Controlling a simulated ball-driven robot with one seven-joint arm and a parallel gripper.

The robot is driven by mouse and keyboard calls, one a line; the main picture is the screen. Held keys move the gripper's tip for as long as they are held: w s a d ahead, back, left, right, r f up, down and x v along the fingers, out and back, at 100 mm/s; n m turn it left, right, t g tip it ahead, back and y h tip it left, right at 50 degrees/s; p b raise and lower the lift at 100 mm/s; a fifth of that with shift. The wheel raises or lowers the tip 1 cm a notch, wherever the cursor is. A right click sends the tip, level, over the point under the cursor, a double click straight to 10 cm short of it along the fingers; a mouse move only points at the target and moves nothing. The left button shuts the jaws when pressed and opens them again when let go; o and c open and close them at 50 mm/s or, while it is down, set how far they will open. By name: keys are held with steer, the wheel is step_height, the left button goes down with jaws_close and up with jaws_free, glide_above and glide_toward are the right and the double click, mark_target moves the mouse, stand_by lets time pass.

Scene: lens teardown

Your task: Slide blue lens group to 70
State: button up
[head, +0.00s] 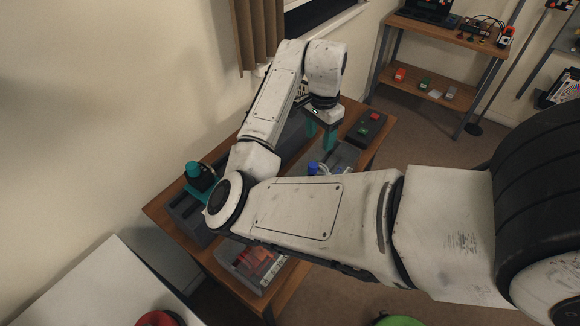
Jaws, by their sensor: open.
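A small blue piece (312,168), which looks like the blue lens group, is on the grey fixture (345,155) on the wooden table. Pale, clear-looking parts lie just right of it. No 70 mark or scale can be read at this size. My gripper (320,139) points down above the table with its two teal fingers apart and nothing seen between them. It is above and slightly right of the blue piece in the picture, apart from it. My own arm hides the front of the fixture and the middle of the table.
A dark box with red and green buttons (370,125) is at the table's right end. A teal-and-black device (199,179) stands at the left. A grey tray with red parts (254,262) is at the front. A shelf (435,88) stands behind, apart.

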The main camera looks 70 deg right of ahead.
mark_target(314, 164)
steer(key=f, duration=0.3)
steer(key=f+p, duration=0.1)
steer(key=f, duration=0.6)
steer(key=shift+w+a+f+p, duration=0.3)
steer(key=shift+f+p, duration=0.1)
steer(key=shift+c, duration=0.5)
jaws_close()
